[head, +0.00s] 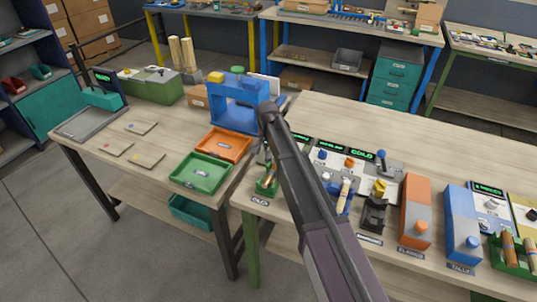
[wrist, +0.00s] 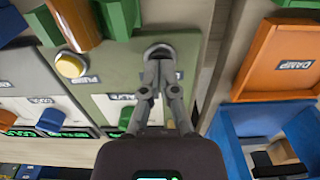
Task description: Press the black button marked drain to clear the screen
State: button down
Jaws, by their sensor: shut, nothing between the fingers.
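In the wrist view, my gripper (wrist: 159,66) is shut and empty, its fingertips over a grey-green panel (wrist: 125,55). A dark round button in a pale ring (wrist: 158,47) shows right at the fingertips. The fingers partly cover it, so I cannot tell whether they touch it. The label beside it is partly covered and unreadable. A yellow button (wrist: 70,64) with its own label sits to the left on the same panel. In the head view, my arm hides my gripper and most of this panel. I cannot make out this panel's screen.
An orange tray (wrist: 285,60) and a blue frame (wrist: 235,125) stand to the right in the wrist view. In the head view, a green tray (head: 201,172) lies left of my arm. An orange box (head: 415,212) and a blue box (head: 461,225) stand to the right.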

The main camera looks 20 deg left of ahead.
dwell(0.4)
jog(key=shift+s+f+b, duration=0.15)
jog(key=shift+f+b, duration=0.65)
jog(key=shift+b, duration=0.15)
jog(key=shift+r, duration=0.15)
notch_tip(320, 180, up, 4)
jog(key=p, duration=0.4)
jog(key=shift+p, duration=0.3)
notch_tip(320, 180, up, 10)
jog(key=p, duration=0.9)
jog(key=shift+p, duration=0.4)
